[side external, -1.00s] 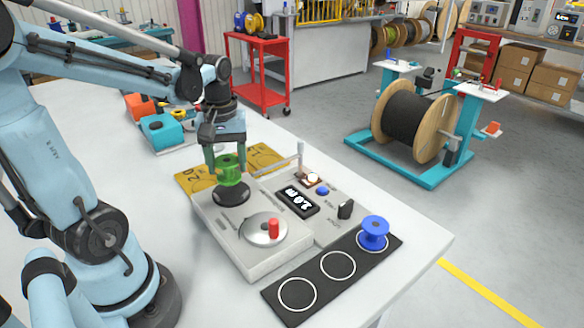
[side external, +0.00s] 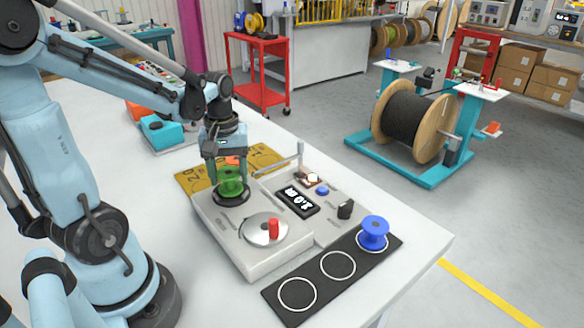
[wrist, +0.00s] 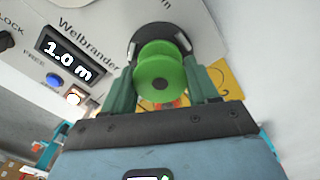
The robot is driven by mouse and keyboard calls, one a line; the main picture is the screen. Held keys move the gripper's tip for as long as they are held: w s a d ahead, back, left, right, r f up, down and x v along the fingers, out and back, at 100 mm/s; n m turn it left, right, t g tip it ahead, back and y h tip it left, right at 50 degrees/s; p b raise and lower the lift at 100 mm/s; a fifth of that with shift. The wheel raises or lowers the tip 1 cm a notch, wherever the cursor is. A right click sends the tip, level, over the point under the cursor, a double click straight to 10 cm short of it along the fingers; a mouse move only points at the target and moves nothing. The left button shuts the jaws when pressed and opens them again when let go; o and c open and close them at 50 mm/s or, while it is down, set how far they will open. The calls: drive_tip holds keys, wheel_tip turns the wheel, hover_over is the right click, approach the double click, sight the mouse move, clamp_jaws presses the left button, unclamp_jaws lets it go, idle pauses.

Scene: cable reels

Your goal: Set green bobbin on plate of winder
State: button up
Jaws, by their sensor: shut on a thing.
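The green bobbin (side external: 231,186) is upright between the fingers of my gripper (side external: 230,178), which is shut on it. It is right over the round dark plate (side external: 219,199) of the winder (side external: 262,265); the plate's edge shows around its foot. I cannot tell whether it touches the plate. In the wrist view the green bobbin (wrist: 160,72) sits between both fingertips, with the dark plate (wrist: 143,35) behind it, partly hidden.
The winder has a silver disc with a red knob (side external: 273,229), a display (side external: 297,199) and a guide arm (side external: 280,167). A black mat (side external: 318,288) carries rings and a blue bobbin (side external: 374,232). A yellow mat (side external: 262,154) lies behind the winder. A teal box (side external: 160,132) is further back.

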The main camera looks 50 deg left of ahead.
drive_tip(key=shift+f, duration=0.2)
drive_tip(key=o, duration=1.1)
drive_tip(key=shift+o, duration=0.2)
drive_tip(key=shift+r, duration=4)
